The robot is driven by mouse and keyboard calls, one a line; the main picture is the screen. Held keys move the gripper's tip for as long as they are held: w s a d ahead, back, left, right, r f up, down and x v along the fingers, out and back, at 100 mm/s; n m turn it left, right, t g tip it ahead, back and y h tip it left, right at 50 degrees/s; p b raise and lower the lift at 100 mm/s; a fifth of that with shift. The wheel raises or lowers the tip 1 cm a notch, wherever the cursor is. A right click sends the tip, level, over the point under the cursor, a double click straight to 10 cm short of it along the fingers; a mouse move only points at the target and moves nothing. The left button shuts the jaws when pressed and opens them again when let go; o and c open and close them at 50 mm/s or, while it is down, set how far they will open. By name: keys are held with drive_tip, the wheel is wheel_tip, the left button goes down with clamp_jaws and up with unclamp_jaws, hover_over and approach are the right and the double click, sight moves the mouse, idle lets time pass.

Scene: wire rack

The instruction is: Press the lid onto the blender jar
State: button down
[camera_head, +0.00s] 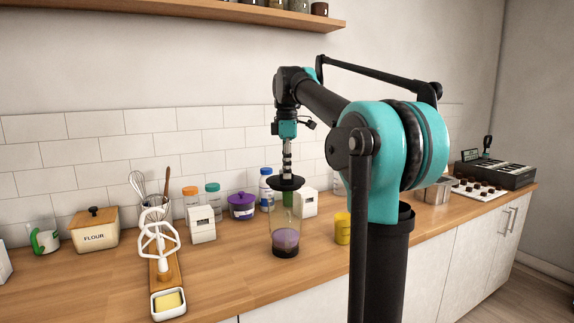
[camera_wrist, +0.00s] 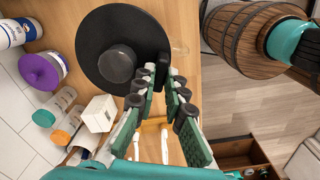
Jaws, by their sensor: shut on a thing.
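The clear blender jar (camera_head: 284,222) stands upright on the counter with dark purple contents at its bottom. The round black lid (camera_head: 286,183) is at the top of the jar, wider than it; I cannot tell whether it is seated or slightly above the rim. In the wrist view the lid (camera_wrist: 92,45) is a large black disc with a raised round knob (camera_wrist: 117,64), and it hides most of the jar.
Several capped bottles, a purple pot (camera_head: 242,207) and white boxes (camera_head: 201,225) stand behind and left. A yellow cup (camera_head: 342,229) is right of the jar. The counter before the jar is clear.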

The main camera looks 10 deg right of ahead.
sight(287, 184)
drive_tip(key=shift+f, duration=2)
drive_tip(key=shift+f, duration=0.95)
idle(0.7)
drive_tip(key=c, duration=1.2)
unclamp_jaws()
drive_tip(key=shift+r, duration=3.5)
